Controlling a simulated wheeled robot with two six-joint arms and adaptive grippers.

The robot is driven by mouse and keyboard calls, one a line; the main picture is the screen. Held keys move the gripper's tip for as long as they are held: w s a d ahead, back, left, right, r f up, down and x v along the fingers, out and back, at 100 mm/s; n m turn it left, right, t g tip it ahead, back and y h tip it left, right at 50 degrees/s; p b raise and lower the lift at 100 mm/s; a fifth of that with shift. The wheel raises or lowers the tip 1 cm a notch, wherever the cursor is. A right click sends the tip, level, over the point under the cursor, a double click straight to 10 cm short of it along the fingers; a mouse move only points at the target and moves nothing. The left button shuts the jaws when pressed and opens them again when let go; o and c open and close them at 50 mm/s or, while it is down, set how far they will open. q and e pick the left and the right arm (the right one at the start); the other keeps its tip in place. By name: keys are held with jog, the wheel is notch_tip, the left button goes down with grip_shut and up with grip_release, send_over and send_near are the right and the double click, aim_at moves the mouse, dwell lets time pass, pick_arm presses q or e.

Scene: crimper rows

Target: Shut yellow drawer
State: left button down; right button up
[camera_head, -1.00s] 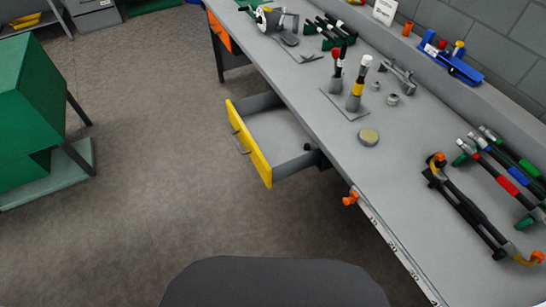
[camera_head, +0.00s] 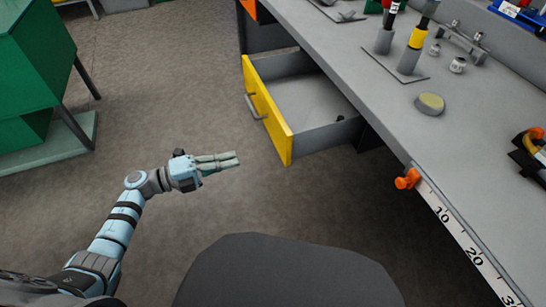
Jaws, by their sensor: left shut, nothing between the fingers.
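The yellow drawer (camera_head: 268,112) is pulled out from under the grey workbench. Its yellow front has a grey bar handle (camera_head: 254,105), and its grey inside looks empty apart from a small dark spot near the back. My left gripper (camera_head: 238,161) is shut and empty. It appears in front of and below the drawer in the picture, apart from it, with the fingers pointing right. My right gripper is not in view.
The workbench (camera_head: 385,100) carries tools in holders (camera_head: 412,50) and a round yellowish disc (camera_head: 430,103). An orange clamp (camera_head: 407,179) sits at its front edge by a ruler (camera_head: 465,240). A green cabinet (camera_head: 35,65) stands at left. Floor between is clear.

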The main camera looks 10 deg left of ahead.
aim_at(285, 145)
pick_arm(q)
jog(key=b+x, duration=0.1)
jog(key=x, duration=1)
jog(key=shift+w+d, duration=0.1)
jog(key=shift+d, duration=0.15)
jog(key=shift+w+d+r, duration=0.1)
jog(key=shift+w+d, duration=0.2)
jog(key=shift+d, duration=0.2)
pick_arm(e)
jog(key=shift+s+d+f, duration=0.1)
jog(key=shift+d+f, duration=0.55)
